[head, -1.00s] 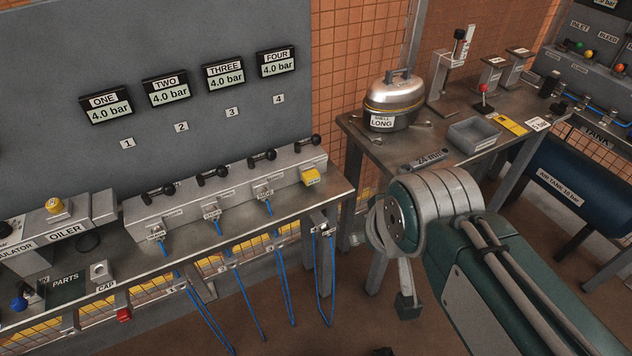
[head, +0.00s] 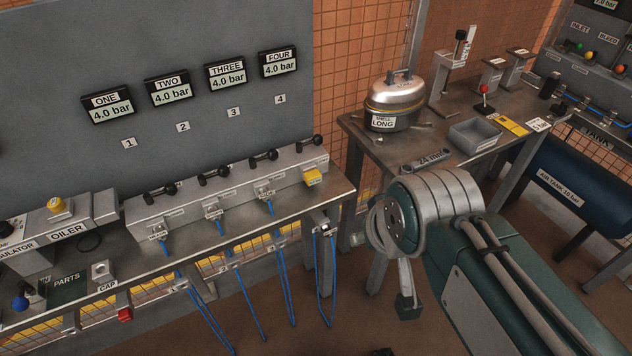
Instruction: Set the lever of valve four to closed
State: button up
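The valve manifold (head: 225,193) is a long grey block on the left bench, with several black levers along its top. The lever of valve four (head: 308,142) is the rightmost one, black with a round end, lying along the block near the label 4 (head: 280,99). A yellow piece (head: 312,177) sits on the front of the block below it. The gauge marked FOUR (head: 278,63) reads 4.0 bar. My arm stands at the right of the bench, apart from the manifold.
Blue hoses (head: 288,270) hang in front of the left bench. A steel vessel marked SHELL LONG (head: 392,103) and a grey tray (head: 474,136) stand on the right bench. A blue air tank (head: 575,190) is at the right. Air above the manifold is free.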

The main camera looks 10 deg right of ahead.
aim_at(317, 140)
jog(key=i+j, duration=0.1)
jog(key=i, duration=0.35)
jog(key=i+z, duration=0.1)
jog(key=i, duration=0.35)
